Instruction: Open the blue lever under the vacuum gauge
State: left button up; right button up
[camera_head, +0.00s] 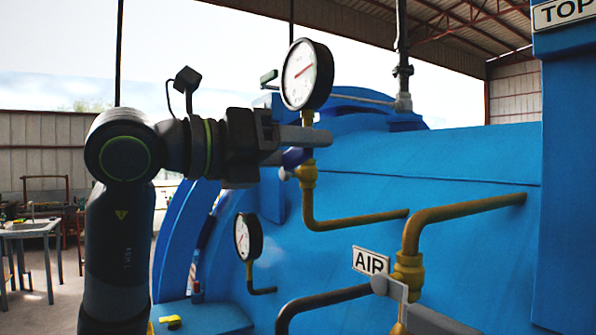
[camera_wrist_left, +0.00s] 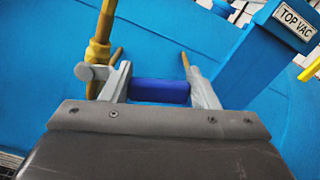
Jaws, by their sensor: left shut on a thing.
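The vacuum gauge (camera_head: 302,74), round with a white face and red needle, stands on a brass pipe on the blue autoclave. The blue lever (camera_head: 293,157) sits below it, beside the brass valve (camera_head: 307,176), partly hidden by my gripper. My left gripper (camera_head: 305,143) comes in from the left at the lever, just under the gauge. In the left wrist view the blue lever (camera_wrist_left: 160,92) spans between the two grey fingers of my left gripper (camera_wrist_left: 161,80), which is shut on it. The brass valve (camera_wrist_left: 98,53) shows just beyond the left finger. My right gripper is out of view.
A smaller gauge (camera_head: 247,237) is lower on the autoclave (camera_head: 450,170). A brass pipe (camera_head: 411,245) with a grey handle stands right of the AIR sign (camera_head: 371,261). A workbench (camera_head: 30,229) is far left.

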pick_arm(q)
jog(key=r+n, duration=0.1)
jog(key=n, duration=0.1)
jog(key=w+a+r+n+b, duration=0.1)
jog(key=shift+w+r+n, duration=0.15)
jog(key=shift+n, duration=0.25)
jog(key=w+a+r+n+b, duration=0.2)
jog(key=w+a+n+b, duration=0.1)
jog(key=n, duration=0.7)
jog(key=shift+w+a+r+n, duration=0.35)
jog(key=shift+w+a, duration=0.25)
jog(key=shift+w, duration=0.8)
jog(key=o, duration=1.1)
